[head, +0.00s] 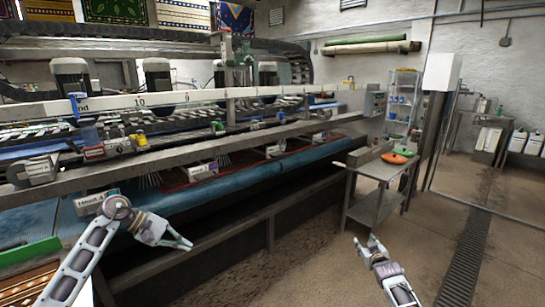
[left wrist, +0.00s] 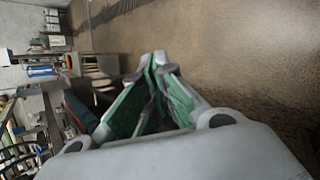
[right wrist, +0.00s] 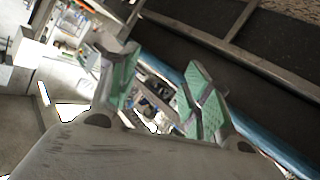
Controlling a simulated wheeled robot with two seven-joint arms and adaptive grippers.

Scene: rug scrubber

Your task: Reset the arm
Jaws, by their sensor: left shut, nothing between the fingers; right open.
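My left arm comes in from the left of the head view, bent at a round joint. Its left gripper (head: 188,244) hangs in front of the machine's lower frame. In the left wrist view the green-padded fingers of this gripper (left wrist: 160,66) come together at their tips with nothing held between them. My right gripper (head: 367,243) points up from the bottom right of the head view, over the bare floor. In the right wrist view its green-padded fingers (right wrist: 161,68) stand apart, empty. Neither gripper touches anything.
A long rug-washing machine with a blue bed (head: 240,182) fills the left and middle. Shelves (head: 402,100) stand behind. The concrete floor at right is clear around a drain grate (head: 467,250).

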